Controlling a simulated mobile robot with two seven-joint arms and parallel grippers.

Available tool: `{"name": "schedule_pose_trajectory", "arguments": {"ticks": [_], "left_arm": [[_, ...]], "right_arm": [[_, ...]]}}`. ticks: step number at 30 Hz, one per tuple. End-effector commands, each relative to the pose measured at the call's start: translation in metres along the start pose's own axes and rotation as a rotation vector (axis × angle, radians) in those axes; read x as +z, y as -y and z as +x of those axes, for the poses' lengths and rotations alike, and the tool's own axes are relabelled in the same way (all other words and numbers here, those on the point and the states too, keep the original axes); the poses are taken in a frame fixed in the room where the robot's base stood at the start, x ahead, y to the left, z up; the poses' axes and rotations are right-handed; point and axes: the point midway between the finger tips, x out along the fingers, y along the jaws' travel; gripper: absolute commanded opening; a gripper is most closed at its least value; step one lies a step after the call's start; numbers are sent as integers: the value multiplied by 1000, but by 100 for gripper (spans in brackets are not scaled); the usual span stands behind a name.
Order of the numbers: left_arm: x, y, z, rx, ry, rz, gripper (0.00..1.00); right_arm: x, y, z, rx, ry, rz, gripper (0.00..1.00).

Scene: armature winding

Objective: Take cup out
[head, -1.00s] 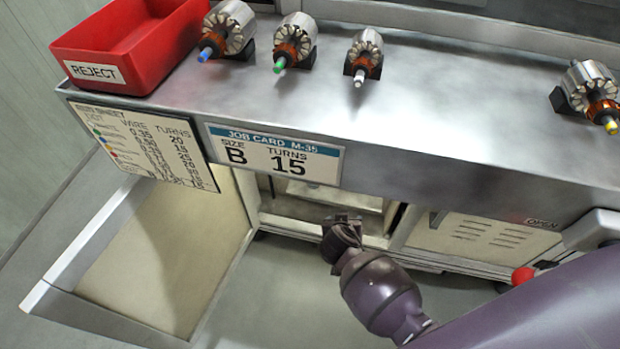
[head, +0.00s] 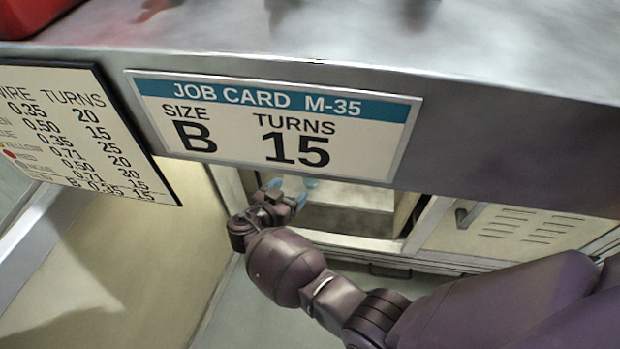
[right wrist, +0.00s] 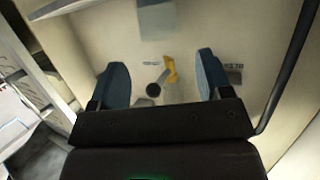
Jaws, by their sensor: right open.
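My right gripper (head: 290,188) reaches into the open compartment (head: 345,240) under the bench, below the job card. Its two blue fingers stand wide apart in the right wrist view (right wrist: 162,72), with nothing between them. I cannot make out a cup in either view. The bench front hides the upper part of the compartment. My left gripper is not in view.
The metal bench edge (head: 480,140) overhangs the compartment. A job card (head: 270,120) and a wire chart (head: 80,125) are on its front. An open cream door panel (head: 140,260) stands to the left. A closed vented door (head: 520,230) is to the right.

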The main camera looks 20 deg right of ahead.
Motion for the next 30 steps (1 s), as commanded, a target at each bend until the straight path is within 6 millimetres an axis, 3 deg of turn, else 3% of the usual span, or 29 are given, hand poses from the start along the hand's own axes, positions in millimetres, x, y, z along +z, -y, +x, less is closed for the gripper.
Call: {"name": "schedule_pose_trajectory", "arguments": {"ticks": [12,20,30], "left_arm": [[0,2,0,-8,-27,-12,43],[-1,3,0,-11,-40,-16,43],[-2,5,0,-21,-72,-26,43]], "right_arm": [[0,0,48,1,-3,-1,72],[0,-1,64,1,-2,1,72],[2,-4,105,0,-1,-1,72]]}}
